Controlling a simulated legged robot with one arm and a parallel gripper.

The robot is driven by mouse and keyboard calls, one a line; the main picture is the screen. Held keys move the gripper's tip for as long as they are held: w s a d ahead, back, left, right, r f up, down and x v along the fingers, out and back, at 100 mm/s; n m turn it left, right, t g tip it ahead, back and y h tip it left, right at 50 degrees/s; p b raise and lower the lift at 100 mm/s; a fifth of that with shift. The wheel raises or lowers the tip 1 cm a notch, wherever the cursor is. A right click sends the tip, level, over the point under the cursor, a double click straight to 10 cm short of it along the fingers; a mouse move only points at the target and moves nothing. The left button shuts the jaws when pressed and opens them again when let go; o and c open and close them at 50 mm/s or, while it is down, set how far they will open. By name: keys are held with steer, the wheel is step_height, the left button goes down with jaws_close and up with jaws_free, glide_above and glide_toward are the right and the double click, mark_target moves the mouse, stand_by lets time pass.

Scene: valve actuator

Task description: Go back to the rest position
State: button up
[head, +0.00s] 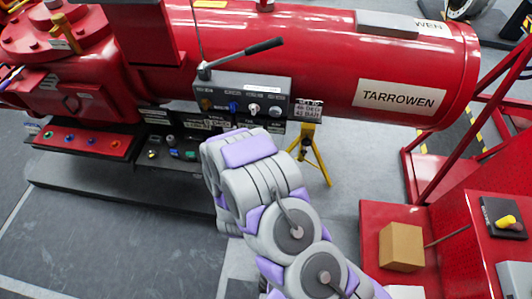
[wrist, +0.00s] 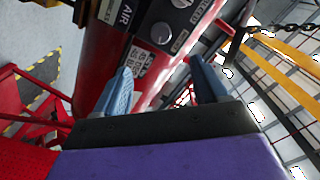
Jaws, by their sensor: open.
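My gripper (wrist: 160,66) is open in the wrist view, with its two blue fingers spread apart and nothing held between them. Beyond the fingers, a dark control box (wrist: 172,16) with round knobs and an "AIR" label shows at the top. In the head view, the same grey control box (head: 243,98) sits on the front of a red actuator cylinder (head: 320,55). It has a row of knobs and a black-handled lever (head: 250,52) on top. My grey and purple arm reaches up to just below the box; its wrist hides the fingers there, so I cannot tell the exact gap.
A low panel with coloured knobs (head: 85,142) stands left of my arm. Grey floor (head: 120,240) is clear at lower left.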

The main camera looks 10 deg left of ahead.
stand_by(0.4)
steer(key=s+d+r+n+g+y, duration=0.35)
steer(key=s+r+n+g, duration=0.3)
steer(key=r+g, duration=0.6)
steer(key=s+d+r+n+g+h, duration=0.1)
steer(key=s+d+r+g, duration=0.1)
steer(key=s+d, duration=0.3)
steer(key=s+d+r+n+g+h, duration=0.1)
steer(key=s+d+r+g, duration=0.2)
steer(key=s, duration=0.9)
steer(key=s+d+r+n+g+h, duration=0.1)
steer(key=s+d+r, duration=0.3)
steer(key=s+d, duration=0.4)
steer(key=shift+s+d+r+n+g, duration=0.15)
steer(key=shift+s+d+n+g, duration=0.25)
steer(key=shift+s+g, duration=0.25)
steer(key=shift+w+a, duration=0.1)
steer(key=shift+c, duration=0.3)
